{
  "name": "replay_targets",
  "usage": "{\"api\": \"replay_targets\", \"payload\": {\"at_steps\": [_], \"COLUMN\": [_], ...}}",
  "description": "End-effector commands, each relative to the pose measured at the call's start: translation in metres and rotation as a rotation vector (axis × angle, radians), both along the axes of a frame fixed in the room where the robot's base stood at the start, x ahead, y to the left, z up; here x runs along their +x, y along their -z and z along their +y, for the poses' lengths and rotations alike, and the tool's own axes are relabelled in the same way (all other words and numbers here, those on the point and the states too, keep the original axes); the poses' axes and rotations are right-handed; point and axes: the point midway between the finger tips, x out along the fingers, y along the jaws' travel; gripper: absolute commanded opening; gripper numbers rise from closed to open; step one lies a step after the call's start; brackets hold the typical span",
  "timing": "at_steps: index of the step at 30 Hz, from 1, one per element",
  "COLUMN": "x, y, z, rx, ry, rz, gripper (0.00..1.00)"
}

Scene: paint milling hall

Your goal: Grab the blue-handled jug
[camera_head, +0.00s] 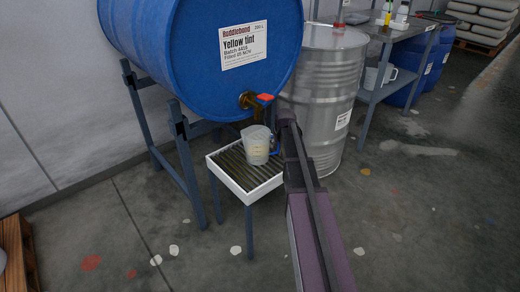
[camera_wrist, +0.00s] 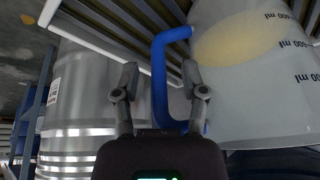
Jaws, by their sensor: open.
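The blue-handled jug (camera_head: 256,146) is a translucent measuring jug standing on a slatted stand (camera_head: 235,186) under the drum's tap. In the wrist view the jug body (camera_wrist: 255,75) fills the right side, with printed ml marks and a yellowish patch. Its blue handle (camera_wrist: 160,80) runs between the two fingers of my gripper (camera_wrist: 161,83). The fingers are open, one on either side of the handle's bar. I cannot tell whether either finger touches it. In the head view my arm hides the gripper's fingertips and part of the handle.
A blue drum (camera_head: 235,50) labelled "Yellow tint" lies on a rack above, its red-handled tap (camera_head: 262,98) just over the jug. A grey metal drum (camera_head: 325,90) stands close on the right. A shelf table (camera_head: 400,50) stands behind. Floor in front is clear.

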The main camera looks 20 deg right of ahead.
Motion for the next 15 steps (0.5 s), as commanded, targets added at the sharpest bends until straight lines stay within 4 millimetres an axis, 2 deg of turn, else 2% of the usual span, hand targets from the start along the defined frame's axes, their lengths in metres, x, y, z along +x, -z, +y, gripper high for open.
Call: {"api": "replay_targets", "payload": {"at_steps": [11, 15], "x": [-0.0002, -0.0002], "y": [-0.0002, -0.0002], "z": [-0.0004, -0.0004], "rx": [0.000, 0.000], "ry": [0.000, 0.001], "rz": [0.000, 0.000], "gripper": [0.55, 0.14]}}
